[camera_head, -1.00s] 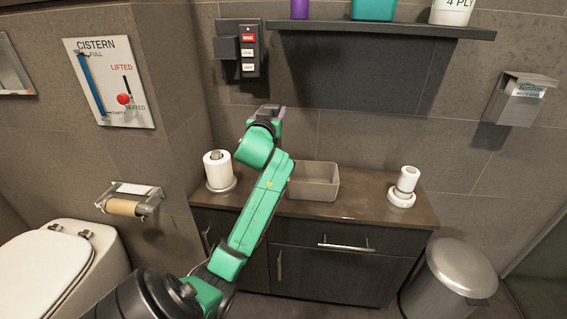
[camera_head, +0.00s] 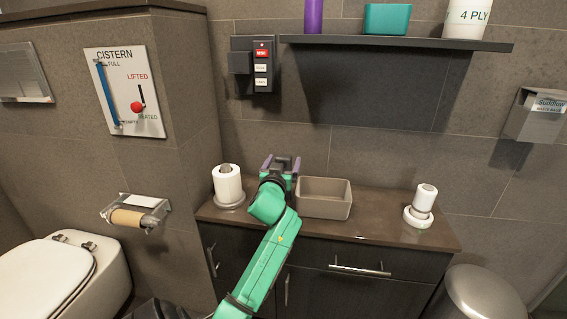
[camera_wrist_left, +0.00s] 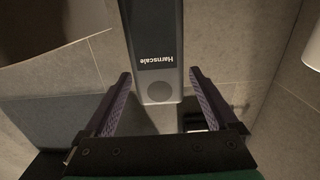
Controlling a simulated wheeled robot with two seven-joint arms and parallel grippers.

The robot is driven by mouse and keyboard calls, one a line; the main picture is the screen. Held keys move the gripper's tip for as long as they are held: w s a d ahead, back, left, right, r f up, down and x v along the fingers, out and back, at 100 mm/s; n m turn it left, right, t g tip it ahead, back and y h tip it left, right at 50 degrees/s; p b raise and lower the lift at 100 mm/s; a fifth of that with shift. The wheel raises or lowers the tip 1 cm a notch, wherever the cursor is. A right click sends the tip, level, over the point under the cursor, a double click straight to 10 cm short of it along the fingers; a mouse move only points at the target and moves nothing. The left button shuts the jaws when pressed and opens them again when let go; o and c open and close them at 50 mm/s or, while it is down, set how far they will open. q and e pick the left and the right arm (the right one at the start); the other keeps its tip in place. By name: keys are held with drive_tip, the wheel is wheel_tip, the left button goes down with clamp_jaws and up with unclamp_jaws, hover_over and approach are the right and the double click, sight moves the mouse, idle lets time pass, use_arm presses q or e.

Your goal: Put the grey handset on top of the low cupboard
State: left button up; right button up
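The grey handset (camera_wrist_left: 155,50) shows in the left wrist view as a long grey bar with upside-down white lettering and a round button. It lies between and beyond the fingertips of my left gripper (camera_wrist_left: 160,78), with a narrow gap beside the right-hand finger. My left gripper is open. In the head view my left gripper (camera_head: 281,166) is over the back of the low cupboard (camera_head: 385,226), between the white roll and the box. The handset is mostly hidden there behind the gripper. Whether it rests on the cupboard top I cannot tell. My right gripper is not in view.
A white roll on a stand (camera_head: 228,186) is close on the left, and an open beige box (camera_head: 323,198) close on the right. A white device (camera_head: 421,206) stands further right. A wall unit (camera_head: 263,66) and shelf (camera_head: 400,43) are above. The cupboard's front strip is clear.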

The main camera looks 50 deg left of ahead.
use_arm(q)
drive_tip(key=shift+r, duration=0.15)
drive_tip(key=p+v, duration=0.1)
drive_tip(key=v, duration=1.1)
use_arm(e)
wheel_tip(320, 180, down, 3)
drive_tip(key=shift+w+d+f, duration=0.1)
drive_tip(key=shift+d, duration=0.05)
